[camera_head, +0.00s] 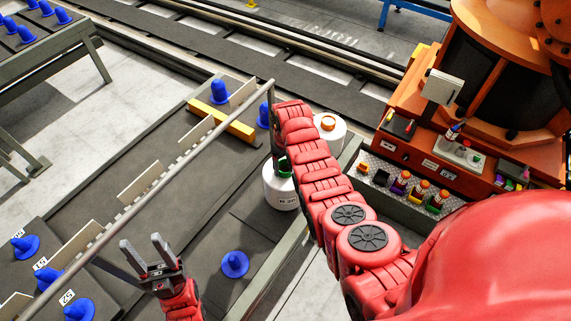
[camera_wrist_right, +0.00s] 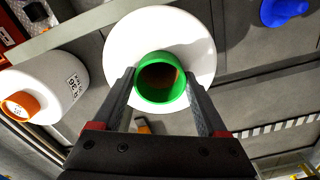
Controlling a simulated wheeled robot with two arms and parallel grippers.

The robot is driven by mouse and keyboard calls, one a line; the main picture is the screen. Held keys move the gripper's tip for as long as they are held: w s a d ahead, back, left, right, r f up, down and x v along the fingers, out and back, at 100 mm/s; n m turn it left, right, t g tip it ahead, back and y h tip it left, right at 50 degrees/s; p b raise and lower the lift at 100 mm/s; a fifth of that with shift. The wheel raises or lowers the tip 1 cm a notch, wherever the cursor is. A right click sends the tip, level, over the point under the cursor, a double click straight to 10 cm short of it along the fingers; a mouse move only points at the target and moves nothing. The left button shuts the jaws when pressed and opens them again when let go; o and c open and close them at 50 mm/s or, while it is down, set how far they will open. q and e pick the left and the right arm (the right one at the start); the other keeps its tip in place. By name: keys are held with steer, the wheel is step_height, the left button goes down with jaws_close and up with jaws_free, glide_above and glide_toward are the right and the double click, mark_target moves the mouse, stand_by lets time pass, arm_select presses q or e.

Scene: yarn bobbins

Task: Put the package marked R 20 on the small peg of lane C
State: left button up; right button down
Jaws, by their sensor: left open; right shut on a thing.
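The package marked R 20 (camera_head: 281,190) is a white bobbin with a green core (camera_wrist_right: 161,78), upright below my right wrist in the head view. In the right wrist view my right gripper (camera_wrist_right: 160,85) has its fingers on either side of the green core, shut on it. My right forearm partly hides the package in the head view. I cannot tell whether the package touches the surface. Blue pegs stand at the far end (camera_head: 219,93) and near right (camera_head: 235,264) of the dark table. I cannot tell which is lane C's small peg. My left gripper (camera_head: 142,244) is open and empty.
A second white package with an orange core (camera_head: 328,130) stands just beyond the held one. A long metal rail (camera_head: 160,185) crosses above the table. A yellow bar (camera_head: 222,120) lies at its far end. Colourful small items (camera_head: 405,185) sit at the right.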

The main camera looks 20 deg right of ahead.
steer(key=shift+w+f+b, duration=0.1)
steer(key=shift+f+b, duration=1.55)
steer(key=shift+f, duration=0.85)
jaws_free()
steer(key=shift+b, duration=0.3)
step_height(320, 180, up, 18)
steer(key=p, duration=0.5)
steer(key=shift+f+p, duration=0.25)
steer(key=shift+p, duration=0.15)
steer(key=shift+f, duration=0.1)
